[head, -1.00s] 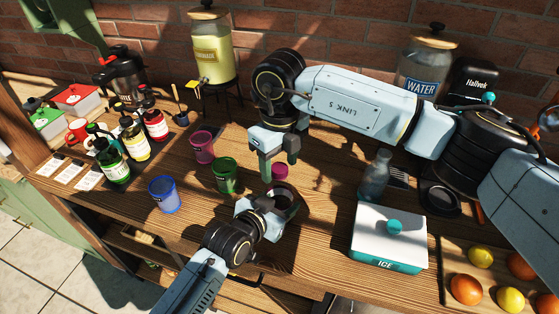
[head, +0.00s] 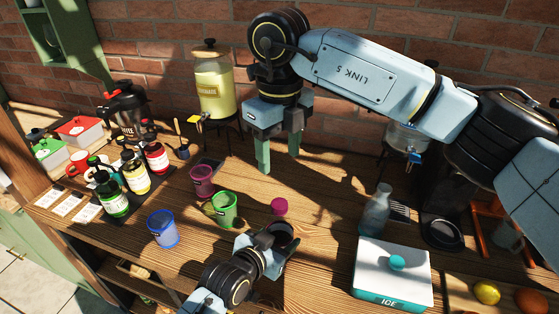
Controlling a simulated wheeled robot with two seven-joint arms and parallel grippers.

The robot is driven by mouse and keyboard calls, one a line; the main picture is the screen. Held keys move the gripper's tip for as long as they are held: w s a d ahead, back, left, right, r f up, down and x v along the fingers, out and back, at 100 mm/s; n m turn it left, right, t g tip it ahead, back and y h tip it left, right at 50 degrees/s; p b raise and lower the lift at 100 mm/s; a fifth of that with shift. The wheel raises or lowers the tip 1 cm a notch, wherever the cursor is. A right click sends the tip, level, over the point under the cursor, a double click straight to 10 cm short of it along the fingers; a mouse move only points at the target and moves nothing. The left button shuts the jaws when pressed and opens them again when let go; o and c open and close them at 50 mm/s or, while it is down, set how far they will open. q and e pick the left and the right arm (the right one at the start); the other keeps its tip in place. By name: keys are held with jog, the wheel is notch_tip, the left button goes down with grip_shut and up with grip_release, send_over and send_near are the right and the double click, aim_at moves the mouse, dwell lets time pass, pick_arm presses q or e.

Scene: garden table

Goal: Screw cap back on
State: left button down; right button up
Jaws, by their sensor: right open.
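A small magenta round piece (head: 279,206) shows just behind my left gripper (head: 284,238). I cannot tell whether it is a loose cap or tops something hidden below it. The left gripper is low over the table's front; its fingers and anything between them are too dark and overlapped to make out. My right gripper (head: 277,168) is open, fingers pointing down and empty, above and behind the magenta piece and apart from it. A clear grey bottle (head: 374,213) stands upright to the right; I see no coloured cap on it.
Blue (head: 163,229), green (head: 224,210) and pink (head: 202,181) cups stand left of my grippers. Dark-capped syrup bottles (head: 135,173) stand farther left. A lemonade dispenser (head: 219,88) is at the back. An ice box (head: 393,272) stands at the front right.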

pick_arm(q)
jog(key=shift+c, duration=1.9)
grip_release()
jog(key=shift+s+a, duration=0.1)
jog(key=v, duration=1.3)
jog(key=shift+p, duration=0.35)
jog(key=shift+s+f, duration=0.1)
jog(key=shift+s, duration=0.05)
